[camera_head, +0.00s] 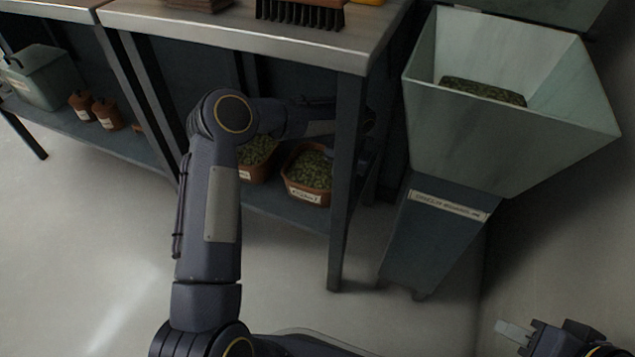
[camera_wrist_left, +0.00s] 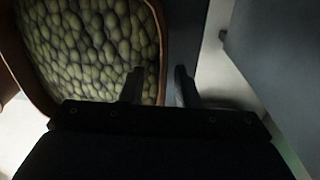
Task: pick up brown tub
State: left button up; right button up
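A brown tub (camera_head: 324,197) filled with green pellets stands on the lower shelf, beside the bench leg. A second brown tub (camera_head: 262,174) with similar contents stands to its left, partly behind my left arm. In the left wrist view a brown tub (camera_wrist_left: 163,45) fills the upper left. My left gripper (camera_wrist_left: 158,88) is open there, one finger over the pellets and the other outside the tub's rim. A gap shows between the fingers; whether either touches the wall cannot be told. My right gripper (camera_head: 515,331) is at the lower right, away from the tubs; its opening is unclear.
A bench (camera_head: 240,42) with a brush (camera_head: 300,14) on top covers the lower shelf (camera_head: 280,208). Its front leg (camera_head: 345,190) stands close to my left forearm. A pale hopper (camera_head: 455,140) holding pellets stands at right. Small brown jars (camera_head: 107,114) and a green container (camera_head: 38,80) are at left.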

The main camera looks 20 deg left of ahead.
pick_arm(q)
notch_tip(320, 180, down, 3)
jog(key=shift+r+b, duration=0.15)
jog(key=shift+b, duration=0.15)
jog(key=shift+a+r, duration=0.1)
jog(key=shift+c, duration=0.4)
grip_shut()
dwell(0.5)
jog(key=shift+w+r, duration=0.1)
